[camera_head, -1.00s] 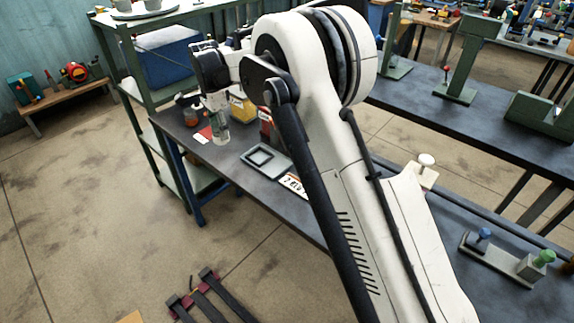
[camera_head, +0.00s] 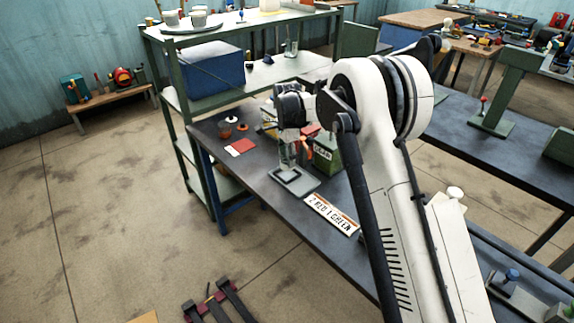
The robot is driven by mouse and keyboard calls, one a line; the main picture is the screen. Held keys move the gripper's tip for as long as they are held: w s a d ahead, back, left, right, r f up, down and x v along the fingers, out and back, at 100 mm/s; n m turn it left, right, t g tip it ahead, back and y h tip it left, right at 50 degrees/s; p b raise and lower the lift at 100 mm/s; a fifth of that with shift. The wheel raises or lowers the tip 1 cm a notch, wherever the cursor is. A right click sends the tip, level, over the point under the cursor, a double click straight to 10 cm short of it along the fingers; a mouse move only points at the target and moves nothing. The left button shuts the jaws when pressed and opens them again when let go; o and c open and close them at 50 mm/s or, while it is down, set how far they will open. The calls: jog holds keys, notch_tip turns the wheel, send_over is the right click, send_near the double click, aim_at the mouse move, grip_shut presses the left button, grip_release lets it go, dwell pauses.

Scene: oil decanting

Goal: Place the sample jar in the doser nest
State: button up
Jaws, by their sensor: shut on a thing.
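My gripper (camera_head: 287,157) is shut on the sample jar (camera_head: 286,166), a small pale, clear-looking jar mostly hidden by the fingers. The jar looks upright. In the head view it is over or just behind a grey square frame (camera_head: 313,185) on the dark workbench, which looks like the doser nest. I cannot tell whether the jar touches it. A green box (camera_head: 325,157) with a dark label stands just right of my gripper, partly behind my arm.
A red-and-white card (camera_head: 241,147) and small red-lidded pots (camera_head: 225,131) lie left on the bench (camera_head: 262,185). A lettered sign (camera_head: 332,214) lies in front of the frame. A green shelf rack (camera_head: 178,100) with a blue box (camera_head: 207,72) stands behind left.

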jog(key=shift+f+p, duration=0.3)
jog(key=shift+f, duration=1.6)
jog(key=shift+f, duration=0.15)
jog(key=o, duration=1.3)
jog(key=shift+c, duration=0.2)
